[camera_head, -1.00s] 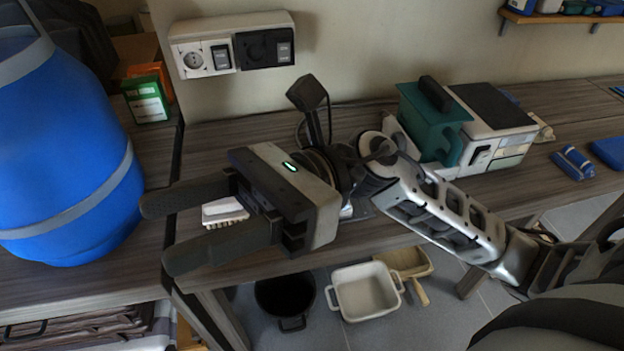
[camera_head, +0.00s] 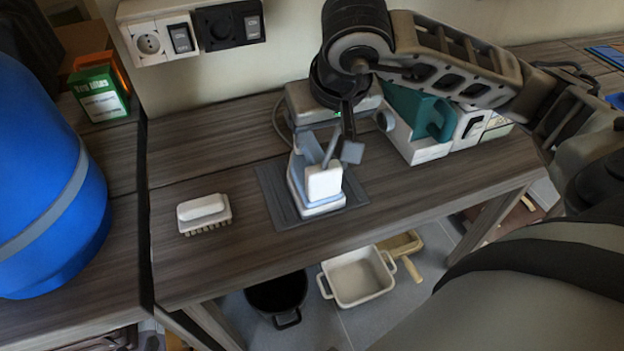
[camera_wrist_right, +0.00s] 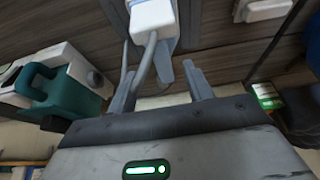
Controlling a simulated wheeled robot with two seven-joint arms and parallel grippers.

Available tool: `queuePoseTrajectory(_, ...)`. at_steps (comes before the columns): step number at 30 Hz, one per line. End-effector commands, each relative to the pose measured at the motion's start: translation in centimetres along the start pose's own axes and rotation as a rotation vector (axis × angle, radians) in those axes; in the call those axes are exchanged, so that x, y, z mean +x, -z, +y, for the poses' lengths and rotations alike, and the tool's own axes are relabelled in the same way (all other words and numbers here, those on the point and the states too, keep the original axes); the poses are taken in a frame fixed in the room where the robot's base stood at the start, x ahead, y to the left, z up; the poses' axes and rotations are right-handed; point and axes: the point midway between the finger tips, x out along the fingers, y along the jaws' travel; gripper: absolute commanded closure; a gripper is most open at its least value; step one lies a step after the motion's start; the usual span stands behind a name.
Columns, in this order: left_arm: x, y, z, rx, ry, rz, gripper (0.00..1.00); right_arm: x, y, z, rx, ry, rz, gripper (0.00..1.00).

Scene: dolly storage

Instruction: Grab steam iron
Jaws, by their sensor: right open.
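The steam iron (camera_head: 322,184), white with light blue parts, stands on a dark grey mat (camera_head: 278,200) on the wooden table. My right gripper (camera_head: 325,138) is just behind and above it, partly hidden by my wrist and the iron. In the right wrist view, the iron (camera_wrist_right: 153,17) is at the top centre. The two fingers of my right gripper (camera_wrist_right: 161,82) are spread, with a grey part of the iron reaching down between them. I cannot tell whether they touch it. My left gripper is out of view.
A white brush (camera_head: 204,213) lies left of the mat. A teal container (camera_head: 418,110) stands close to the right of my gripper. A big blue barrel (camera_head: 45,190) is at the left, and a wall socket panel (camera_head: 190,30) is behind. A white basin (camera_head: 357,278) is on the floor.

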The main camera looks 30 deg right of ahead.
Motion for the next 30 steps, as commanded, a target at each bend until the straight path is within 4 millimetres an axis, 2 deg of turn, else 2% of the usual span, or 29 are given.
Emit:
queuePoseTrajectory(3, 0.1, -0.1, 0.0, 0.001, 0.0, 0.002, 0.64, 1.9, -0.1, -0.1, 0.0, 0.001, -0.004, 0.49)
queuePoseTrajectory(11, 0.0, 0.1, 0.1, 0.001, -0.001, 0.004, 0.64, 3.7, 0.2, -0.1, 0.0, 0.003, -0.005, 0.49)
queuePoseTrajectory(18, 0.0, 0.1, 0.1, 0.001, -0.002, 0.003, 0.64, 7.2, 0.9, -0.1, 0.0, 0.003, -0.004, 0.49)
queuePoseTrajectory(22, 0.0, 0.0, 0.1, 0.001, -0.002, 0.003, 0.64, 7.9, 0.9, -0.1, 0.001, 0.003, -0.002, 0.49)
queuePoseTrajectory(28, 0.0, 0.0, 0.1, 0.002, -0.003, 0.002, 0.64, 7.9, 1.0, -0.1, 0.0, 0.003, -0.001, 0.49)
queuePoseTrajectory(30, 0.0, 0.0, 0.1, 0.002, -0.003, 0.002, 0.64, 7.9, 1.0, -0.1, 0.0, 0.003, -0.001, 0.69)
